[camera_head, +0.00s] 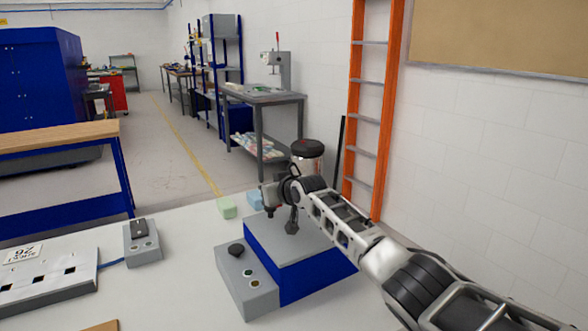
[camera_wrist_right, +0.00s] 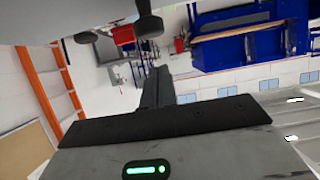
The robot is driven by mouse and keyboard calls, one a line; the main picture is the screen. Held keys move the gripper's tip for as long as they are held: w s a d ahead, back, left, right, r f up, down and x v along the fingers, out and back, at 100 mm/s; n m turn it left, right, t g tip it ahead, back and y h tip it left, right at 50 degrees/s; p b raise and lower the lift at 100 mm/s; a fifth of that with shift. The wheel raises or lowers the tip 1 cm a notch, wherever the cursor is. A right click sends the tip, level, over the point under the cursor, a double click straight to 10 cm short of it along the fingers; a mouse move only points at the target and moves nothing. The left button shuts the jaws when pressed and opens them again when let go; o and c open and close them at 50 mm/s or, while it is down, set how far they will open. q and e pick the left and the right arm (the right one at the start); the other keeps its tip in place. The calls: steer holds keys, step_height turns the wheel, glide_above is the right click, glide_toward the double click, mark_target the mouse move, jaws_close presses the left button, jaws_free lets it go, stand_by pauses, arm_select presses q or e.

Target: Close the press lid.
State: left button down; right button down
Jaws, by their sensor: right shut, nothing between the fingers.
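The press has a blue body (camera_head: 300,285) and a flat grey top plate (camera_head: 312,247) on it. The plate looks level, but I cannot tell whether it is the lid fully down. A dark knob-like part (camera_head: 292,226) shows over the plate. My right gripper (camera_head: 268,196) is shut and empty above the far left part of the press, its arm coming in from the right. In the right wrist view, which is upside down, its dark fingers (camera_wrist_right: 157,88) are together. Two black knobs (camera_wrist_right: 148,26) show there by a grey surface (camera_wrist_right: 60,15). My left gripper is out of view.
A grey control box (camera_head: 250,290) with a black knob stands left of the press. A green block (camera_head: 227,208) and a blue block (camera_head: 254,200) lie behind. A black-topped jar (camera_head: 307,158) is near the wall.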

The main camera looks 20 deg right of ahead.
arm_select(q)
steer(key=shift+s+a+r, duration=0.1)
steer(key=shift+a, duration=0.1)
arm_select(e)
steer(key=s+d+r, duration=0.1)
steer(key=s+r, duration=0.6)
steer(key=r, duration=0.1)
steer(key=shift+s, duration=0.15)
